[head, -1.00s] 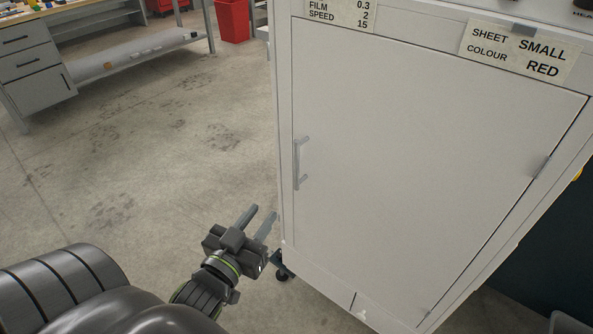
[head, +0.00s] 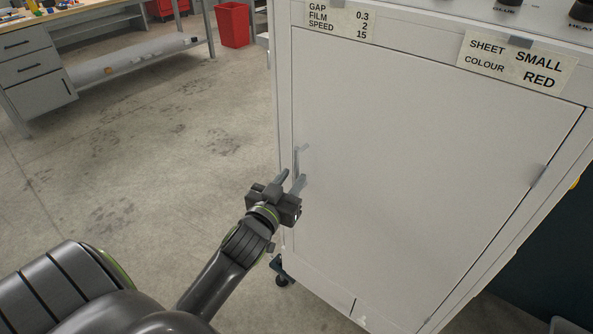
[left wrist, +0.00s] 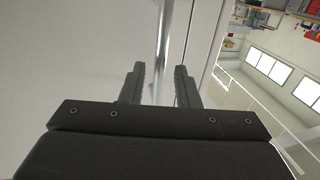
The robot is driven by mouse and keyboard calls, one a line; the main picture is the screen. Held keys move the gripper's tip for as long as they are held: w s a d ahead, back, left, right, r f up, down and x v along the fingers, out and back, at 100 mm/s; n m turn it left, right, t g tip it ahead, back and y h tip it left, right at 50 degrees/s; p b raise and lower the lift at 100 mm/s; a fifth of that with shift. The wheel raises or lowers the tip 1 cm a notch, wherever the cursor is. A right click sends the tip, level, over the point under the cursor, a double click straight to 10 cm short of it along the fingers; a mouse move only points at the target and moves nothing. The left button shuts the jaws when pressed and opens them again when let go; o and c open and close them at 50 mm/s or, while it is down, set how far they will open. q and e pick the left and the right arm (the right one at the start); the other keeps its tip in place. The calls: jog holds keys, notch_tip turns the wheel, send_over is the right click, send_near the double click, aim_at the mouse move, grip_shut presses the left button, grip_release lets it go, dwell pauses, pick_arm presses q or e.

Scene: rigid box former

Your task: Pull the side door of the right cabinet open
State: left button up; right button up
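The cabinet's side door (head: 420,150) is a large pale grey panel, and it looks shut. Its metal bar handle (head: 299,158) is upright near the door's left edge. My left gripper (head: 291,180) is at the lower part of the handle, with its fingers apart. In the left wrist view the handle (left wrist: 163,45) runs up between the two open fingers (left wrist: 160,85). I cannot tell whether either finger touches it. The lower end of the handle is hidden behind the gripper in the head view. My right gripper is not in view.
Labels (head: 515,62) and knobs (head: 582,10) are at the cabinet's top. A caster (head: 282,279) stands under its near left corner. The concrete floor (head: 150,180) left of the cabinet is clear. A workbench (head: 45,75) and red bin (head: 232,24) are farther back.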

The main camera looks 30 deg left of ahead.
aim_at(296, 173)
pick_arm(q)
jog(key=shift+w+a, duration=0.15)
jog(key=shift+w, duration=0.7)
jog(key=shift+w+a, duration=0.1)
jog(key=shift+w, duration=0.75)
grip_shut()
